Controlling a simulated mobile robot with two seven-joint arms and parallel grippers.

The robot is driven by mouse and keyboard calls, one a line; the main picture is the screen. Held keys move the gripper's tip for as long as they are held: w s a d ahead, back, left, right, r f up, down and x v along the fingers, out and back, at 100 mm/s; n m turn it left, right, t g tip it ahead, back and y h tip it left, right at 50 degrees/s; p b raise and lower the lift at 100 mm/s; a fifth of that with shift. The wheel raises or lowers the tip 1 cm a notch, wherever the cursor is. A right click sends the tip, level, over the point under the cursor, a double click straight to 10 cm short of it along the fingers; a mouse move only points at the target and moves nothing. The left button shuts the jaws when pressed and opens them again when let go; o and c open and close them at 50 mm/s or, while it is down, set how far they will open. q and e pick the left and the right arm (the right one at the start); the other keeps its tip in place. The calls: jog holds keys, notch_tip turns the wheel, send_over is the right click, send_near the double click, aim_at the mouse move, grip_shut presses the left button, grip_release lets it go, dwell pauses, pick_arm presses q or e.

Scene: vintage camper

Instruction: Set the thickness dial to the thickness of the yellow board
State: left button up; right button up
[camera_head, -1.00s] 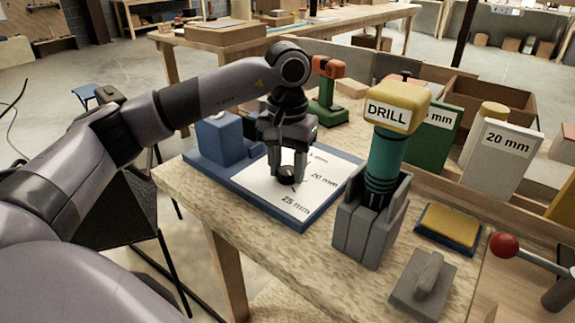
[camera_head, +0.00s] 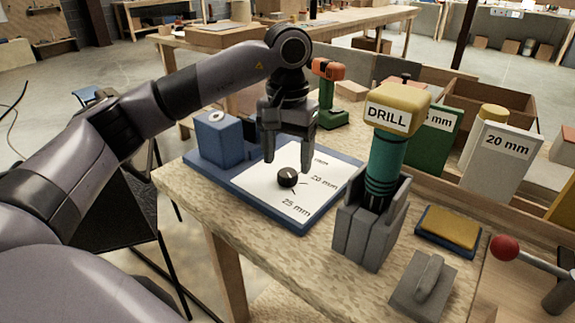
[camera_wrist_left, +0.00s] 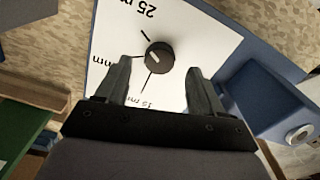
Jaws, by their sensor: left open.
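The thickness dial is a black round knob (camera_head: 288,177) on a white panel (camera_head: 262,186) with 20 mm and 25 mm labels. In the left wrist view the knob (camera_wrist_left: 159,55) has a short white mark; the value it points to is hard to read. A 15 mm label also shows there. My left gripper (camera_head: 288,165) is open and empty above the knob, its fingers apart on either side. A yellow board (camera_head: 564,206) is cut off by the right edge, with no thickness label visible. My right gripper is out of view.
The panel sits on a blue base with a blue block (camera_head: 220,138). A drill in a grey holder (camera_head: 367,228) stands to the right. Green (camera_head: 432,135) and 20 mm grey (camera_head: 500,160) boards stand behind. A red-knobbed lever (camera_head: 505,245) is at right.

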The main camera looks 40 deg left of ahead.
aim_at(287, 172)
pick_arm(q)
notch_tip(287, 172, up, 4)
jog(key=shift+r, duration=0.1)
dwell(0.5)
